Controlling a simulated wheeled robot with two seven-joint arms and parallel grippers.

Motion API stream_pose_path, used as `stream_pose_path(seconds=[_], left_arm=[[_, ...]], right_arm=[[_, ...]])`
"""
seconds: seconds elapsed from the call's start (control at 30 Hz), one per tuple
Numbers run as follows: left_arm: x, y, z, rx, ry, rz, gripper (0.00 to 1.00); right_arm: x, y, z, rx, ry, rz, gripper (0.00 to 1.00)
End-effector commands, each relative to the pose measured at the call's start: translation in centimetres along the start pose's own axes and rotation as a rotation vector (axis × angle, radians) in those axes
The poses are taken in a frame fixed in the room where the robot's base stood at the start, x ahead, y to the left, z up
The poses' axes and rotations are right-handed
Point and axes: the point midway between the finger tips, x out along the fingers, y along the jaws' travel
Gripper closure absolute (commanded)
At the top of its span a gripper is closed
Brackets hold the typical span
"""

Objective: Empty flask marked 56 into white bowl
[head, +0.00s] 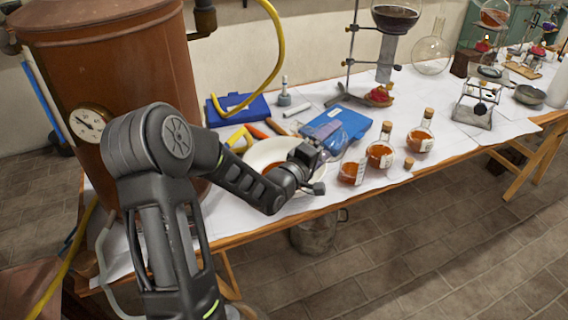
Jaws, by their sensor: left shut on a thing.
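The white bowl (258,152) sits on the paper-covered table, partly hidden behind my left arm. Some orange-brown shows inside it. My left gripper (318,170) is over the bowl's right side, shut on a flask (352,173) of orange-brown liquid with a pale label. The flask's neck is hidden by the gripper, and its tilt is hard to tell. Two similar corked flasks stand to its right, a middle one (380,154) and a far one (420,138). The numbers on the labels are too small to read. My right gripper is not in view.
A loose cork (408,163) lies near the table's front edge. A blue case (336,127) is behind the flasks. A large copper boiler (120,60) with a gauge stands at left. A metal stand (475,103) is farther right. Clear paper lies right of the flasks.

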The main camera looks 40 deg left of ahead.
Motion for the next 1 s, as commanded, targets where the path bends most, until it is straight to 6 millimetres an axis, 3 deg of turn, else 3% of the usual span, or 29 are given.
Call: stream_pose_path(seconds=[0.2,0.53,0.8,1.0], left_arm=[[0.0,-1.4,0.3,0.089,-0.001,0.0,0.8],[0.0,-1.2,0.3,0.105,-0.001,0.0,0.8],[0.0,-2.4,0.7,0.214,-0.001,0.002,0.8],[0.0,-2.1,0.7,0.233,-0.001,0.001,0.8]], right_arm=[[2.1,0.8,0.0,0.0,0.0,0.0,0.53],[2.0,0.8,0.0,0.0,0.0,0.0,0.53],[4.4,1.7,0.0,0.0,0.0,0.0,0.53],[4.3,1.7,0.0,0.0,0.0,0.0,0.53]])
